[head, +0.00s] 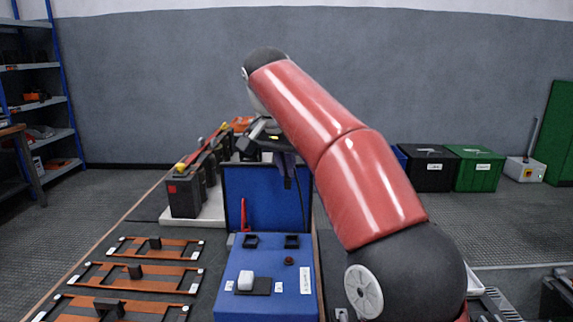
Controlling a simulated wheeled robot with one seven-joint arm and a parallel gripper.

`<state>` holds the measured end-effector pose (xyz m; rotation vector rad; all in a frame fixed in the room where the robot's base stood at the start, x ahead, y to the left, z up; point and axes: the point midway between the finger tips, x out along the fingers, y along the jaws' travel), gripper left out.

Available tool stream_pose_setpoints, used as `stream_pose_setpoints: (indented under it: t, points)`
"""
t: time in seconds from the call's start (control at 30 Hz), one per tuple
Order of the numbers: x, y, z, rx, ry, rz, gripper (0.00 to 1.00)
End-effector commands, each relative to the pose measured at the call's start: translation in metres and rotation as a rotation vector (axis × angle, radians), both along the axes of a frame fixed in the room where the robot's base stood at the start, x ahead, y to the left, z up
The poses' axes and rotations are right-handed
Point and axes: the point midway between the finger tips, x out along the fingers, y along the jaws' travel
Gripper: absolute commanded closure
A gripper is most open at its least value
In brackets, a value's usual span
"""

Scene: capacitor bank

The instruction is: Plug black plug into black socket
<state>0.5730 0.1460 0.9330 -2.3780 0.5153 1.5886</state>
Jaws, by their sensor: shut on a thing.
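My gripper (285,158) is partly hidden behind my red arm, in front of the upright blue panel. It is shut on a small dark thing, apparently the black plug, whose outline is hard to make out at this size. A thin black cable (299,195) hangs below it along the blue panel. A blue box (232,303) stands in front and below. Two black square openings, a left one (250,241) and a right one (291,241), sit at the back of its top. I cannot tell which is the black socket. The held thing is above and apart from both.
The blue panel (235,190) stands behind the box. Black capacitors (184,196) stand back left; orange-brown frames (155,248) lie left. Black (427,170) and green (476,170) bins are right.

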Motion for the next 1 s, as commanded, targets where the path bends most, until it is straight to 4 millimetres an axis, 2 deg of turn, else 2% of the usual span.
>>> stream_pose_setpoints:
  t: [0.1, 1.0]
  points:
    - [0.0, 0.0, -0.011, 0.0, 0.001, 0.0, 1.0]
    - [0.0, 0.0, -0.064, 0.0, 0.0, 0.0, 1.0]
